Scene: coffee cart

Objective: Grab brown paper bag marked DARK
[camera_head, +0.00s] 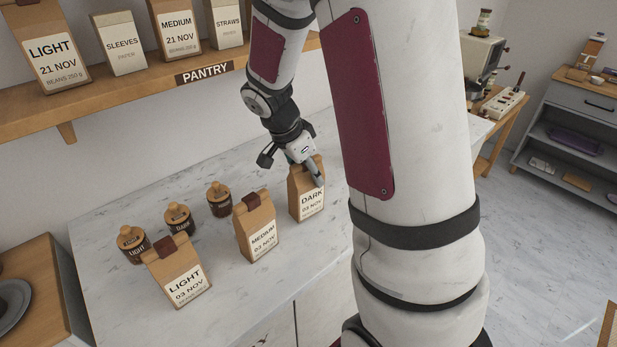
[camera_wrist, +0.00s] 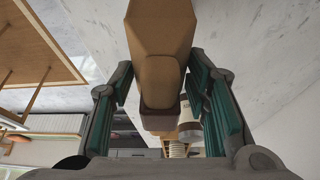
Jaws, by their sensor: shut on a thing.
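The brown paper bag marked DARK (camera_head: 307,204) stands upright on the marble counter, at the right end of a row of bags. Its label reads DARK, 03 NOV. My gripper (camera_head: 305,166) is at the top of this bag and is shut on it, coming from above and behind. In the wrist view the bag (camera_wrist: 160,45) fills the middle, between the two green-padded fingers of my gripper (camera_wrist: 166,100). The bag's lower part looks to be on the counter; I cannot tell any gap beneath it.
A MEDIUM bag (camera_head: 257,232) and a LIGHT bag (camera_head: 178,272) stand to the left. Several small jars, one a LIGHT jar (camera_head: 133,246), stand behind them. A PANTRY shelf (camera_head: 140,88) with bags hangs above. The marble counter (camera_head: 110,310) is clear in front.

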